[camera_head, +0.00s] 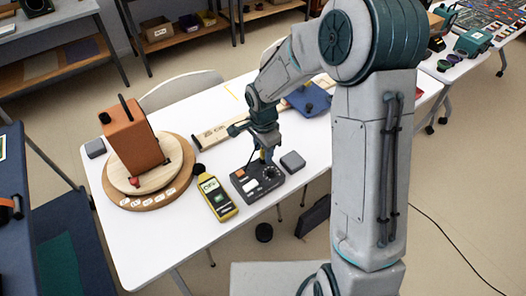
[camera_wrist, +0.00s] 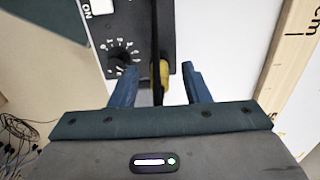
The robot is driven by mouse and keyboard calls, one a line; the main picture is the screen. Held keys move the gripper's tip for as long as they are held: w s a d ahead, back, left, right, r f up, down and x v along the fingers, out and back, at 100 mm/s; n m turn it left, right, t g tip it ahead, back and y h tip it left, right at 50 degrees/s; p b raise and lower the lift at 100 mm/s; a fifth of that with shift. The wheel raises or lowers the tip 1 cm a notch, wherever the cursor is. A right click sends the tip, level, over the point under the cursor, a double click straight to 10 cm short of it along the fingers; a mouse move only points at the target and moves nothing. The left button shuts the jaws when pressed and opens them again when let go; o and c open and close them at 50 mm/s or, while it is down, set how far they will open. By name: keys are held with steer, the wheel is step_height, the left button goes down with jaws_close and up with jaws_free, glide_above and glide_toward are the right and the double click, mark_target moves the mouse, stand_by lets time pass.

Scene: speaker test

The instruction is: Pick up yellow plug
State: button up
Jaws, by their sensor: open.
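The yellow plug (camera_wrist: 165,74) shows in the wrist view between my two blue fingers, at the edge of a black control box (camera_wrist: 139,12). A dark cable or strip runs up along its left side. My gripper (camera_wrist: 160,75) is open, with a finger on each side of the plug and a visible gap to the right one. In the head view my gripper (camera_head: 267,153) points down at the back edge of the black box (camera_head: 245,187), and a bit of yellow (camera_head: 262,157) shows there. Most of the plug's lower part is hidden.
A yellow sound meter (camera_head: 216,197) lies left of the box, and a small grey block (camera_head: 293,161) sits to its right. An orange speaker (camera_head: 133,140) stands on a round wooden turntable (camera_head: 174,193). A wooden ruler (camera_head: 215,134) lies behind. The white table's front (camera_head: 165,235) is clear.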

jaws_close()
